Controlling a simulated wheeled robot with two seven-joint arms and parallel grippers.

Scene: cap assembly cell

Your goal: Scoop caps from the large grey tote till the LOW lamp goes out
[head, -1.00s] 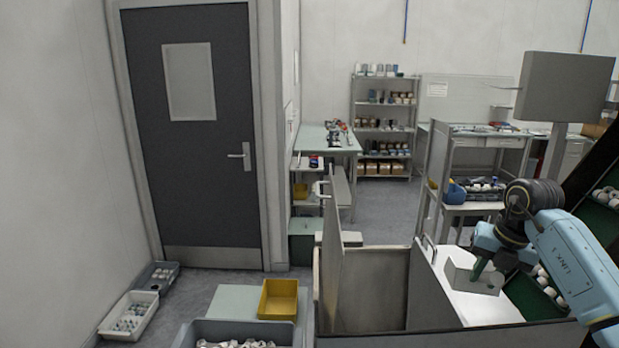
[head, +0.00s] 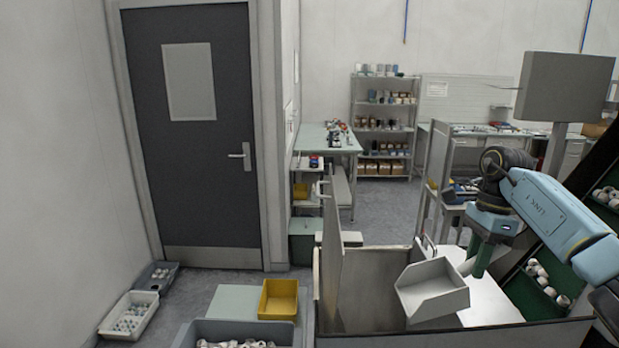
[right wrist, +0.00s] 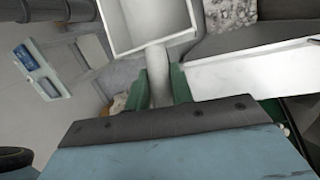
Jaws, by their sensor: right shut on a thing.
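My right gripper (head: 482,262) has green fingers shut on the handle of a light grey scoop (head: 432,290). The scoop is tilted, its tray to the left of the fingers and in front of the open bin's right edge in the head view. In the right wrist view, the scoop tray (right wrist: 148,22) shows a bare, empty-looking inside, and its handle sits between the fingers (right wrist: 160,90). The large grey tote (head: 250,325) with white caps is at the bottom left, cut off by the frame. My left gripper is out of view. I cannot make out a LOW lamp.
An open-topped grey bin (head: 375,275) with a raised panel stands at centre. A yellow tray (head: 279,299) sits behind the tote. A green rack with caps (head: 520,298) is at the right. A grey monitor box (head: 565,88) stands above my right arm.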

